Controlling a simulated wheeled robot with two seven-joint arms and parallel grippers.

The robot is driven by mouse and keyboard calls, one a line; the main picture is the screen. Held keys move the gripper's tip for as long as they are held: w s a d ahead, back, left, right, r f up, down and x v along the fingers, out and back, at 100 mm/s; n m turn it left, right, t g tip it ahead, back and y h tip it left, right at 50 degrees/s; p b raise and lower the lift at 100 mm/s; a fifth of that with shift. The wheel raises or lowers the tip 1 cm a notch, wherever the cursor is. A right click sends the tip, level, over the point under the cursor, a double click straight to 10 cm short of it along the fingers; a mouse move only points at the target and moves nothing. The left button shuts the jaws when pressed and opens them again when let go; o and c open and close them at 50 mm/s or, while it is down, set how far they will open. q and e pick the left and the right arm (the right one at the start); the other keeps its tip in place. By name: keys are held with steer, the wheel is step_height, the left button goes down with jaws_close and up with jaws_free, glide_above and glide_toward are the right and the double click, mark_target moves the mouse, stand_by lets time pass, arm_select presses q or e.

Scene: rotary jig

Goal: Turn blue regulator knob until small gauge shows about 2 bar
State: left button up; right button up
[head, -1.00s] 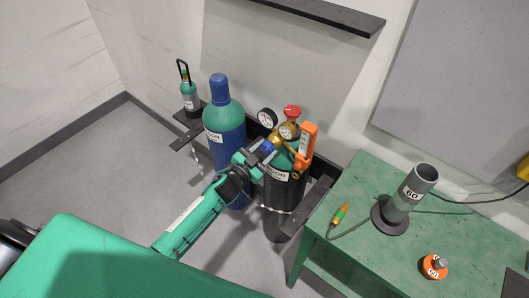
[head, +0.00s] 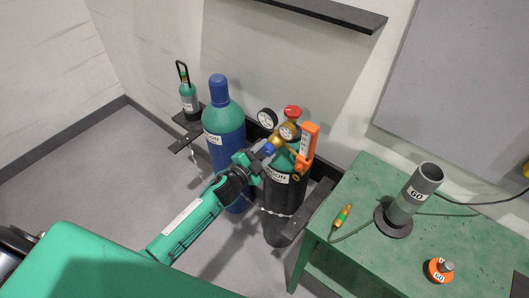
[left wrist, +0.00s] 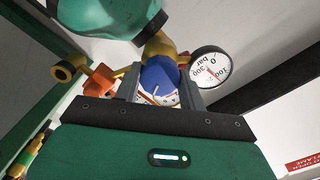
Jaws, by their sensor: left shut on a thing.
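The blue regulator knob (head: 268,149) sits at the front of the brass regulator (head: 276,141) on the dark cylinder. My left gripper (head: 261,152) is shut on it, with one finger on each side. In the left wrist view the blue knob (left wrist: 159,76) fills the space between the fingers of my left gripper (left wrist: 160,86). Two round gauges, one to the left (head: 267,118) and one to the right (head: 288,131), show above the knob; their readings are too small there. In the wrist view one gauge (left wrist: 210,67) carries bar marks in hundreds; another dial is mostly hidden behind the knob. My right gripper is out of view.
A blue cylinder with a green shoulder (head: 226,135) stands just left of the dark cylinder (head: 281,205). An orange flowmeter (head: 308,145) stands close to the right of the regulator.

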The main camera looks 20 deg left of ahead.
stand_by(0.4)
arm_select(q)
steer(key=o, duration=1)
steer(key=shift+b+v, duration=1.9)
steer(key=shift+v, duration=5.05)
